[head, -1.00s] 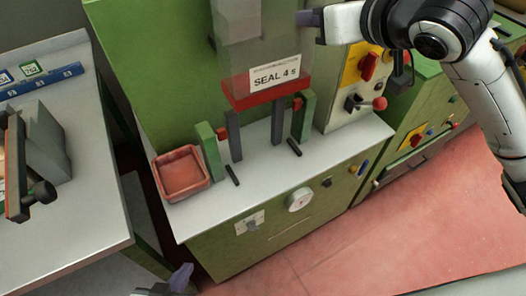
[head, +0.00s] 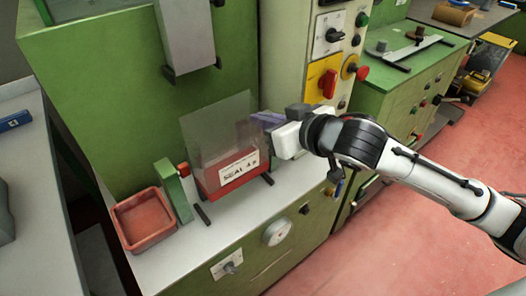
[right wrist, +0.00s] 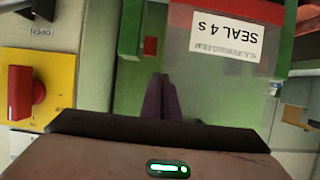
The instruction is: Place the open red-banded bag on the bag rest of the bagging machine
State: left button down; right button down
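The clear bag (head: 215,135) has a red band (head: 238,184) at its bottom and a white "SEAL 4 s" label; it also shows in the right wrist view (right wrist: 215,90). It hangs low and slightly tilted over the machine's white worktop (head: 190,258), in front of the green body. My right gripper (head: 268,120) is shut on the bag's right edge with its purple fingers (right wrist: 160,100). The band hides most of the bag rest, so contact with it cannot be told. A green post (head: 172,192) stands left of the bag. My left gripper is out of view.
A red tray (head: 145,220) sits left of the post. A grey machine head (head: 187,38) hangs above and behind the bag. A control panel with a yellow-and-red switch (head: 322,80) is at the right. Bare worktop lies in front of the tray.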

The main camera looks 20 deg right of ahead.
aim_at(263, 146)
notch_tip(263, 146, down, 8)
jog(key=shift+r+b, duration=0.2)
jog(key=shift+b, duration=0.65)
jog(key=shift+f, duration=0.1)
jog(key=c, duration=2)
grip_release()
jog(key=shift+c, duration=0.2)
jog(key=v, duration=1.2)
jog(key=s+a+f+g, duration=0.1)
jog(key=s+f, duration=0.4)
jog(key=f, duration=0.5)
jog(key=s+a+f+m+g+h, duration=0.1)
jog(key=s+a+f, duration=0.1)
jog(key=s+f, duration=0.3)
jog(key=s+a+f+g, duration=0.1)
jog(key=s+f, duration=0.4)
jog(key=f, duration=0.9)
jog(key=shift+a+f+m+g+h+p, duration=0.3)
jog(key=shift+a+g+h+p, duration=0.05)
jog(key=shift+g+h+p, duration=0.05)
